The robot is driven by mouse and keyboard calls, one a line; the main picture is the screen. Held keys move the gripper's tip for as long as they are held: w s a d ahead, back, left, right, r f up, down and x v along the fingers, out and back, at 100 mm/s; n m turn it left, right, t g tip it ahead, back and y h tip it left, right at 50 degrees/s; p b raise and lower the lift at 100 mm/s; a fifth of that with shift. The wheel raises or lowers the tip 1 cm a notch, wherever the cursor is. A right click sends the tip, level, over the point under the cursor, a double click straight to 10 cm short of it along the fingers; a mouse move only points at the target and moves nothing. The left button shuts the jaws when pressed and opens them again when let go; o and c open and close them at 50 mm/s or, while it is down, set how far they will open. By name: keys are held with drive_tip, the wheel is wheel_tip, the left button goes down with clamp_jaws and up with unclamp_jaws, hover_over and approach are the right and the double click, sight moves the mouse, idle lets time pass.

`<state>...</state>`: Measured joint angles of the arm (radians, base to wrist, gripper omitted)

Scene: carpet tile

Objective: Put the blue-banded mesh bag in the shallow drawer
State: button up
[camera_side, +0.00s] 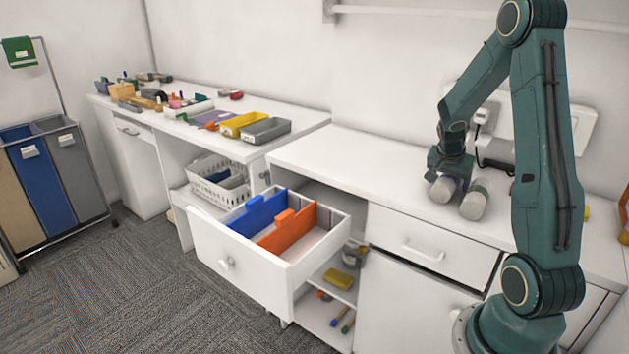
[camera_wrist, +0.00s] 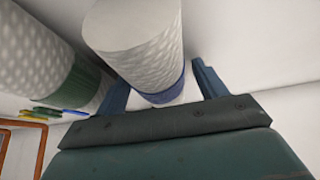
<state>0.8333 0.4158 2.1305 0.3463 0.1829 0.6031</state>
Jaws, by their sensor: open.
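The blue-banded mesh bag (camera_wrist: 140,35) is a pale, rounded roll with a blue band at its near end. In the side view it (camera_side: 442,190) lies on the white counter under my gripper (camera_side: 452,170). In the wrist view my gripper (camera_wrist: 160,90) is open, with the banded end between its two blue fingers; whether they touch it I cannot tell. A white drawer (camera_side: 240,262) with blue and orange dividers stands pulled out at the middle left, with bare floor showing inside. A closed drawer (camera_side: 430,250) is to its right. The pictures do not settle which is the shallow one.
A similar green-banded bag (camera_side: 474,201) lies close beside, also at left in the wrist view (camera_wrist: 40,55). A wall box with a cable (camera_side: 490,125) is behind. The counter (camera_side: 350,165) is clear to the left. A farther bench holds yellow (camera_side: 240,122) and grey trays.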

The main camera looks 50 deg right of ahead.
drive_tip(key=shift+f, duration=0.2)
idle(0.3)
drive_tip(key=shift+c, duration=0.2)
drive_tip(key=c, duration=1.1)
drive_tip(key=shift+r, duration=0.1)
wheel_tip(320, 180, up, 20)
drive_tip(key=shift+r, duration=0.2)
idle(0.4)
